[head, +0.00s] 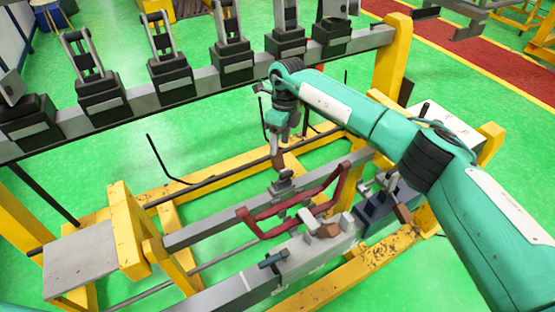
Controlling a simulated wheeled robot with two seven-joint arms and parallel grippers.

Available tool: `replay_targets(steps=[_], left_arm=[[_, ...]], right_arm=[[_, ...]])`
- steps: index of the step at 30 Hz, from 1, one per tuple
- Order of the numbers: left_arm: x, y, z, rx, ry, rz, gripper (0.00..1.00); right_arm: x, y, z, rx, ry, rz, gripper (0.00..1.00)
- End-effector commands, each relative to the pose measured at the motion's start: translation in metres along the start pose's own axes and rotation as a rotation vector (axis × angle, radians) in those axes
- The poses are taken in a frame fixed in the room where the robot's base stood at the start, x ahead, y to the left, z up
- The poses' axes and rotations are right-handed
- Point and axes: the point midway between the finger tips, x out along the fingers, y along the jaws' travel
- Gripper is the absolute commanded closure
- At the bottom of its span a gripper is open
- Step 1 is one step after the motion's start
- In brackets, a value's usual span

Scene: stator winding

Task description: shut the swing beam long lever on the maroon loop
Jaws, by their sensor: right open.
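The maroon loop (262,226) lies across the two lower grey rails, its near side by the front rail. A small grey clamp (283,183) stands on the back rail at the loop's far side. A brown-tipped piece (277,160) rises above this clamp, just under my right gripper; I cannot tell for sure whether it is the long lever. My right gripper (281,139) points down there, open, with its fingers small and partly hidden; contact cannot be made out. My left gripper is not in view.
Other clamps with brown ends sit on the front rail (327,230) and at a dark block (376,212). A dark-handled clamp (274,260) is nearer. An upper grey beam (135,99) carries several black-based clamps with raised levers. Yellow frame posts (393,55) stand around.

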Motion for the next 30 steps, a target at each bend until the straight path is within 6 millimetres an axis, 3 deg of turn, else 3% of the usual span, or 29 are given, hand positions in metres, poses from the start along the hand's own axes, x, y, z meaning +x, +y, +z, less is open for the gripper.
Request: replay_targets(steps=[5, 12, 18, 26, 30], left_arm=[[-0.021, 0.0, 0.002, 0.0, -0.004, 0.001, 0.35], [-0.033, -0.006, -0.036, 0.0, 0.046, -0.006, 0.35], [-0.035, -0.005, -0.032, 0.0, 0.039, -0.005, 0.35], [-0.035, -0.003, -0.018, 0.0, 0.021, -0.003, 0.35], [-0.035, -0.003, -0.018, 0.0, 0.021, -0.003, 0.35]], right_arm=[[0.037, 0.002, -0.001, 0.0, 0.002, 0.004, 0.49], [0.076, 0.001, 0.0, 0.001, 0.001, 0.001, 0.49], [0.089, 0.0, -0.001, 0.0, 0.0, 0.0, 0.49], [0.09, -0.001, -0.001, 0.0, 0.0, -0.001, 0.49], [0.09, -0.001, -0.001, 0.0, 0.0, -0.001, 0.76]])
